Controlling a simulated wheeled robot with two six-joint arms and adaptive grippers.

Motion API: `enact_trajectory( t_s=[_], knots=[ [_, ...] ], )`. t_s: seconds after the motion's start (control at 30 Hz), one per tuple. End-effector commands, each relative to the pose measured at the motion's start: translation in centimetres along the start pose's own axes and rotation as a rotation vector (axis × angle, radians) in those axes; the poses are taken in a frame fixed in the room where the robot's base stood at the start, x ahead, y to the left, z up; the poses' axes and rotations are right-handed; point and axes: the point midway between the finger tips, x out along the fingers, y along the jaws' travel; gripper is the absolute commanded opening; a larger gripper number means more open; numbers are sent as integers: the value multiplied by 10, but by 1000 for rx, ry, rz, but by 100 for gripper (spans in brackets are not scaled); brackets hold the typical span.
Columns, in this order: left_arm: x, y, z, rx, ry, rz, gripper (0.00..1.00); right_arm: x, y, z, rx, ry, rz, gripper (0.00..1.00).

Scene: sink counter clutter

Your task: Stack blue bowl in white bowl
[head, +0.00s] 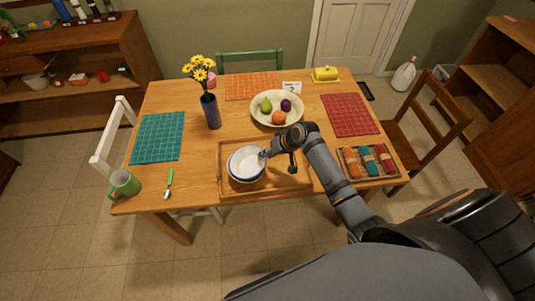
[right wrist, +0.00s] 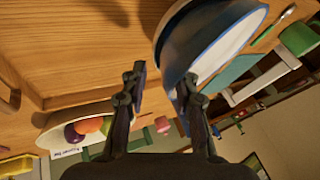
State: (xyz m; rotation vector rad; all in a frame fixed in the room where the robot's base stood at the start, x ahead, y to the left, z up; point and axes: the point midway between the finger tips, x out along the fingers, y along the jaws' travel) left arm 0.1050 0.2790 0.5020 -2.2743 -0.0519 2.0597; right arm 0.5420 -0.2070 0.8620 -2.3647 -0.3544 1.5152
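A bowl with a pale inside and a blue rim (head: 247,162) sits at the left part of the wooden tray. A second rim shows close around its lower edge, so two bowls appear nested, but their exact seating is hard to tell. In the right wrist view the blue bowl's outer wall (right wrist: 178,50) and pale inside (right wrist: 228,38) fill the top. My right gripper (head: 265,154) is at the bowl's right rim. In the wrist view its fingers (right wrist: 164,88) are apart, with one overlapping the bowl's rim and a gap beside the other. My left gripper is not in view.
The wooden tray (head: 285,184) has free room on its right. A fruit bowl (head: 259,114) and blue vase (head: 211,111) stand behind it. A green mug (head: 124,184) and spoon (head: 169,184) are at left, rolled napkins (head: 369,160) at right.

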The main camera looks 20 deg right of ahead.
Motion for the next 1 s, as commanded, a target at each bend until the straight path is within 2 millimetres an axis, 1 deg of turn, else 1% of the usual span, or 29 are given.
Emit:
enact_trajectory(
  t_s=[0.23, 0.33, 0.43, 0.6, 0.7, 0.83, 1.0],
  knots=[
    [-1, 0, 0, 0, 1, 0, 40, -1, 0, -1, -1, 0, 1, 30],
    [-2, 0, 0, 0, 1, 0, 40, -10, -1, -3, -3, 1, 3, 30],
    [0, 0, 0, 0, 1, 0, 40, -30, 0, -2, -5, 1, 5, 30],
    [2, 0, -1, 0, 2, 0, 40, -75, 0, -2, -8, 1, 7, 30],
    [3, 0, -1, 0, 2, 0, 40, -98, 0, -2, -8, -1, 7, 30],
    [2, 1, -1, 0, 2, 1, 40, -116, 0, -2, -3, 0, 5, 30],
    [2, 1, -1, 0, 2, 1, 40, -125, -2, -2, -1, 0, 0, 30]
  ],
)
